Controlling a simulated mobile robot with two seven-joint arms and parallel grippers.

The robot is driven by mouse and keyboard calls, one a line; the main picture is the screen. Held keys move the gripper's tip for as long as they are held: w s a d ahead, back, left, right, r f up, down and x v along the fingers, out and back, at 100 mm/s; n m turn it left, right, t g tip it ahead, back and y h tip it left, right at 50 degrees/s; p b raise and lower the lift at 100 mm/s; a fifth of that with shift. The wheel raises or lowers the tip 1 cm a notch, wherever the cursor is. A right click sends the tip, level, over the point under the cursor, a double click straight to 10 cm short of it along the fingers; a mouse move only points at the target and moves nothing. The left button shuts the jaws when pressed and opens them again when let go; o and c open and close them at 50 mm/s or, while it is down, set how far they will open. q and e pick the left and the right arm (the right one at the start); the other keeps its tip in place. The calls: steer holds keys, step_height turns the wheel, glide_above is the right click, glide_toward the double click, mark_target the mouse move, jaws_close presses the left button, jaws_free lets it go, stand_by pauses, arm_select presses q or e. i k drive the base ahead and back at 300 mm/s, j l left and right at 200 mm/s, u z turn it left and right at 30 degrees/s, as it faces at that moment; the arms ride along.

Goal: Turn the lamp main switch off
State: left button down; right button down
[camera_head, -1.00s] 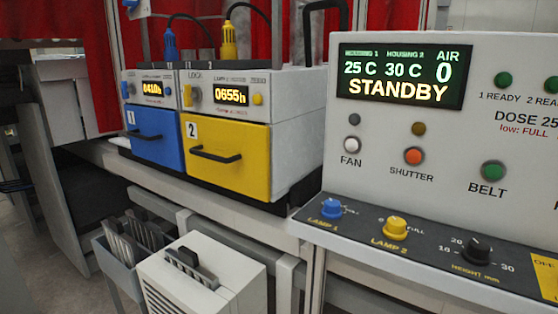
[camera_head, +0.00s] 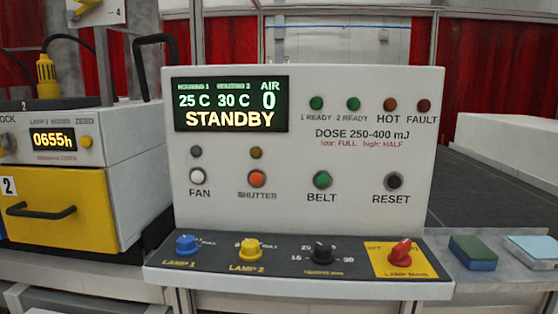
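The lamp main switch (camera_head: 401,251) is a red rotary knob on a yellow plate at the right end of the sloped dark panel. The plate is lettered OFF at its upper left and LAMP MAIN below. The knob looks turned towards the upper right, away from the OFF lettering, though the small marks are hard to read. The control box (camera_head: 310,160) stands upright behind the panel, and its display (camera_head: 230,104) reads STANDBY, 25 C, 30 C, AIR 0. Neither of my grippers is in view.
On the same panel are the blue lamp 1 knob (camera_head: 187,245), yellow lamp 2 knob (camera_head: 250,250) and black height knob (camera_head: 322,251). Sponge-like blocks (camera_head: 473,252) lie right of the panel. The yellow-fronted housing (camera_head: 60,208) stands at left. The space before the panel is clear.

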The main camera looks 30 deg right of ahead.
mark_target(399, 256)
steer(key=l+z, duration=0.2)
steer(key=z, duration=1.3)
steer(key=i+j, duration=0.05)
steer(key=j, duration=0.05)
